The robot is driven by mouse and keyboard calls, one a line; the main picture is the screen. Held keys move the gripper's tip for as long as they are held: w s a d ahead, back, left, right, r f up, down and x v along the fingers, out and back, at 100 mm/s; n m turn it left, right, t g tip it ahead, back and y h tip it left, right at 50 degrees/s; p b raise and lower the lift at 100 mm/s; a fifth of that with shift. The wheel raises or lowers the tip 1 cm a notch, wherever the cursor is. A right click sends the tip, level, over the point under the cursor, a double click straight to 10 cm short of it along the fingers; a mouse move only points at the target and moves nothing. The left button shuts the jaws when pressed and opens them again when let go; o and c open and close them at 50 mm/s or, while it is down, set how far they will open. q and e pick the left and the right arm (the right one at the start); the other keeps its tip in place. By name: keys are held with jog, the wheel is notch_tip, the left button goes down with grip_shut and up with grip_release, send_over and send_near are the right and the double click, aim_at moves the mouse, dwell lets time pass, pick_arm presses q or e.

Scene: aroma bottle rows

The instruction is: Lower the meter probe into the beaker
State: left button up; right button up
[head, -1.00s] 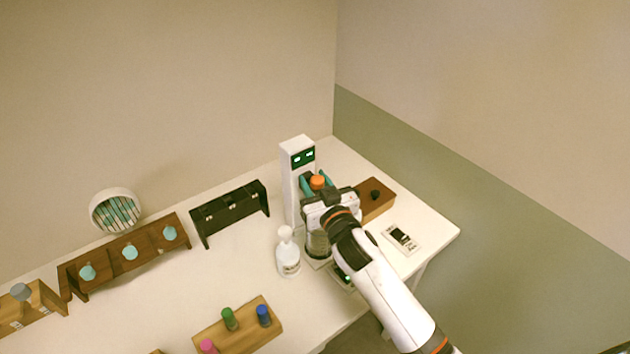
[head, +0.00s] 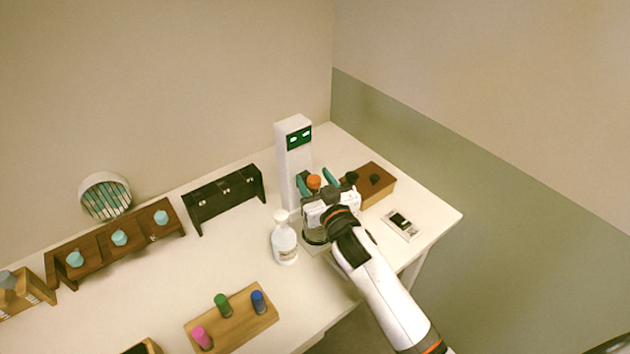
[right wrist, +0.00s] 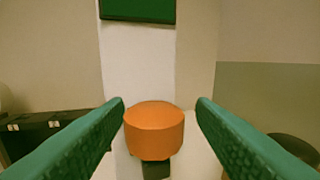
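The meter is a white column (head: 293,165) with a green display, standing at the back right of the table. The probe's orange cap (head: 314,181) sits in front of the column; it also shows in the right wrist view (right wrist: 154,130), with a dark stem below. My right gripper (head: 317,181) is open, its two teal fingers on either side of the cap; the right wrist view shows a clear gap on the right. The glass beaker (head: 314,236) shows partly below my gripper. The gripper hides the probe's lower end. My left gripper is out of view.
A white bottle (head: 284,245) stands close left of the beaker. A wooden block (head: 372,192) with dark knobs lies behind right, a small flat device (head: 401,224) at right. A black rack (head: 225,198) and a wooden block with coloured vials (head: 238,318) stand left.

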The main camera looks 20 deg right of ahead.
jog(key=shift+a, duration=0.1)
jog(key=shift+s, duration=0.2)
jog(key=s+d+b, duration=0.1)
jog(key=s+b, duration=0.2)
jog(key=s, duration=0.8)
jog(key=shift+s+b, duration=0.3)
